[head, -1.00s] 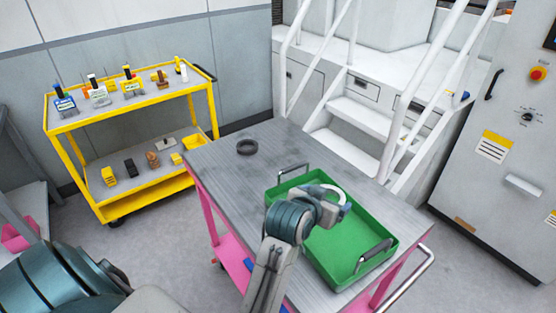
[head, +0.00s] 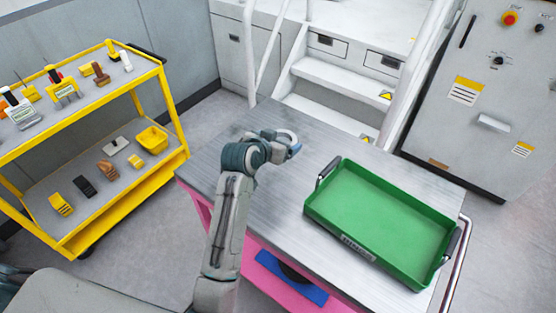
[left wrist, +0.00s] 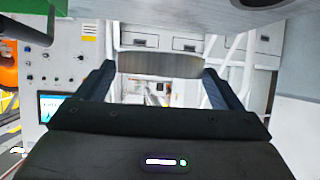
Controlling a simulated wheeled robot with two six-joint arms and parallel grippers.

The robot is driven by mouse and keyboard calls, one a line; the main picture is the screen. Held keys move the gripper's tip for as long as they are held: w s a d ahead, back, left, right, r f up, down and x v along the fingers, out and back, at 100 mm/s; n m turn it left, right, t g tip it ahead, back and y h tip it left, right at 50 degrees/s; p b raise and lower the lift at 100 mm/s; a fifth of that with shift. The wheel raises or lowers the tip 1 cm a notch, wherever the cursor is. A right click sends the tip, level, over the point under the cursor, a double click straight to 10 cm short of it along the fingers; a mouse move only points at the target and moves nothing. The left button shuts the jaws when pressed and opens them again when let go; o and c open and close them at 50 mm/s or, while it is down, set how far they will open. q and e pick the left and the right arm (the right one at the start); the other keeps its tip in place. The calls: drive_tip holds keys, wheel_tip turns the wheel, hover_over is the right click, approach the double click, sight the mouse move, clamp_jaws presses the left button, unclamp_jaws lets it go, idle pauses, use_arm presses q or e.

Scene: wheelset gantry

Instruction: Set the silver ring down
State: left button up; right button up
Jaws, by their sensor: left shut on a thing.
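My left gripper (head: 287,146) is over the grey tabletop (head: 240,130) of the pink cart, left of the green tray. It is shut on the silver ring (head: 289,134), which shows as a pale arc at the fingertips. In the left wrist view, the ring (left wrist: 160,65) is a curved grey band spanning the gap between the two dark fingers of the gripper (left wrist: 160,76). I cannot tell whether the ring touches the tabletop. My right gripper is not in view.
The green tray (head: 345,245) stands on the right of the tabletop, and no items show in it. The yellow cart (head: 120,225) with tools is at the left. White stairs (head: 330,93) rise behind the table. Bare tabletop lies around my gripper.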

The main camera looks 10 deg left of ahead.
use_arm(q)
drive_tip(key=w+f, duration=0.1)
drive_tip(key=w, duration=0.1)
drive_tip(key=p, duration=0.2)
hover_over(282, 171)
drive_tip(key=shift+m+h, duration=0.3)
wheel_tip(282, 171, down, 5)
drive_tip(key=shift+w+d, duration=0.1)
drive_tip(key=shift+d, duration=0.05)
wheel_tip(282, 171, down, 4)
drive_tip(key=shift+r+p, duration=0.2)
drive_tip(key=shift+p, duration=0.15)
drive_tip(key=shift+f, duration=0.3)
drive_tip(key=shift+f+b, duration=0.35)
drive_tip(key=shift+f, duration=0.35)
drive_tip(key=o, duration=0.8)
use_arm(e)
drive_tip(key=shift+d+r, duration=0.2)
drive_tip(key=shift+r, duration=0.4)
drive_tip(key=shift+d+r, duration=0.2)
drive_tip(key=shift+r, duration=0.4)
use_arm(q)
drive_tip(key=shift+r, duration=0.1)
